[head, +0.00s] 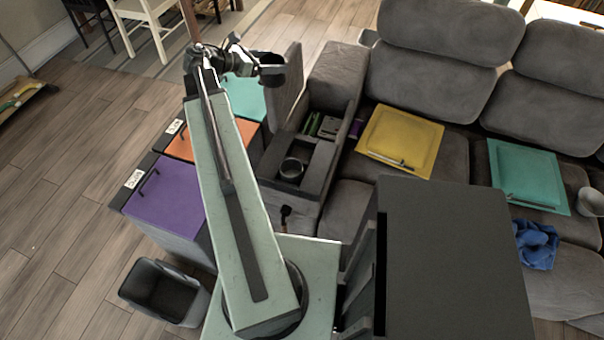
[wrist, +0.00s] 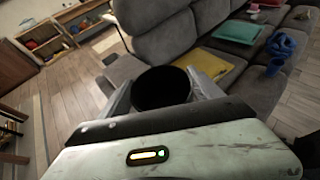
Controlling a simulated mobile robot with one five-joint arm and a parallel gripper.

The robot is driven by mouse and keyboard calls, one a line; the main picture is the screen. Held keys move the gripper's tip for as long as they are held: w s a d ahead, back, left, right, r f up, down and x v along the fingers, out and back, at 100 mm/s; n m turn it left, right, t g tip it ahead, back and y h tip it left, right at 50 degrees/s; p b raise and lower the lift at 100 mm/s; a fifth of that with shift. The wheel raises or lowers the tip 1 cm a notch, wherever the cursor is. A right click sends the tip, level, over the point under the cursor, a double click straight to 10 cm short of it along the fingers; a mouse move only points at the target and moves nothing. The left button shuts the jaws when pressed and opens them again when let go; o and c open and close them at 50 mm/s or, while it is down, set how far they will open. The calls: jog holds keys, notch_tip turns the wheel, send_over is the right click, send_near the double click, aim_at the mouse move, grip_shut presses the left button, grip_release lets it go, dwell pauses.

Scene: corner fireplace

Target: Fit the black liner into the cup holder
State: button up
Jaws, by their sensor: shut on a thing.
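The black liner (head: 272,72) is an open round cup held high at the end of my arm. My gripper (head: 262,62) is shut on it. In the wrist view the black liner (wrist: 162,88) sits between the two grey fingers of my gripper (wrist: 163,95), its dark mouth showing. The inside bottom of the cup holder is dark.
A raised grey console lid (head: 284,85) stands between the liner and the console compartment, which holds green items (head: 322,125). Purple (head: 165,195) and orange (head: 182,147) lidded bins stand left. Yellow (head: 400,140) and teal (head: 525,172) trays lie on the sofa.

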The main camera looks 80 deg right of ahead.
jog(key=s+a+f+m+y+b, duration=0.1)
jog(key=s+f+b, duration=0.2)
jog(key=f+b, duration=0.7)
jog(key=s+a+f+m+g+y+b, duration=0.1)
jog(key=s+a+f+b, duration=0.1)
jog(key=f+b, duration=0.8)
jog(key=s+a+f+m+g+y+b, duration=0.1)
jog(key=s+f+b, duration=0.4)
jog(key=f+b, duration=0.5)
jog(key=shift+a+f, duration=0.2)
jog(key=shift+f, duration=0.7)
jog(key=shift+a+f, duration=0.2)
jog(key=shift+f, duration=0.65)
jog(key=shift+r, duration=0.25)
jog(key=shift+f, duration=0.1)
